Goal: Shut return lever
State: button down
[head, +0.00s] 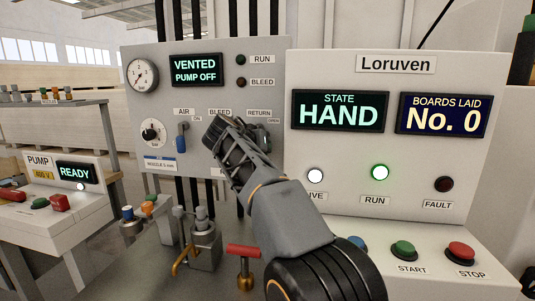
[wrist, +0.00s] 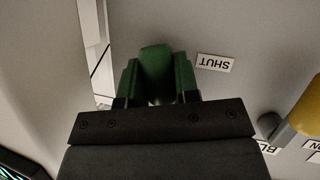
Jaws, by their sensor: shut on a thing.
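The return lever (wrist: 157,68) is green and shows in the wrist view between the two fingers of my gripper (wrist: 157,84). The fingers are shut on it, one on each side. A SHUT label (wrist: 215,63), upside down in this view, is on the panel just right of the lever. The lever's pivot is hidden behind the gripper. In the head view my arm covers the lever, below the RETURN label (head: 259,113) and the small OPEN label (head: 274,121), so its exact angle cannot be told there.
A yellow lever (wrist: 306,106) stands to the right in the wrist view. The blue air lever (head: 181,138) is left of my arm in the head view. The pump display (head: 195,69) reads VENTED, PUMP OFF. A red-handled valve (head: 243,251) stands below my arm.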

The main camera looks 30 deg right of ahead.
jog(key=shift+w+a+f+m+t+y+b, duration=0.1)
jog(key=shift+w+a+m+t+y+b, duration=0.15)
jog(key=shift+m, duration=0.2)
jog(key=shift+w+a+f+m+t+y+b, duration=0.1)
jog(key=shift+a+m+t+y+b, duration=0.1)
jog(key=shift+m+y+b, duration=0.2)
jog(key=shift+r, duration=0.1)
jog(key=c, duration=0.8)
grip_release()
jog(key=shift+c, duration=0.2)
jog(key=v, duration=1.4)
jog(key=shift+p, duration=0.3)
jog(key=shift+d+r, duration=0.1)
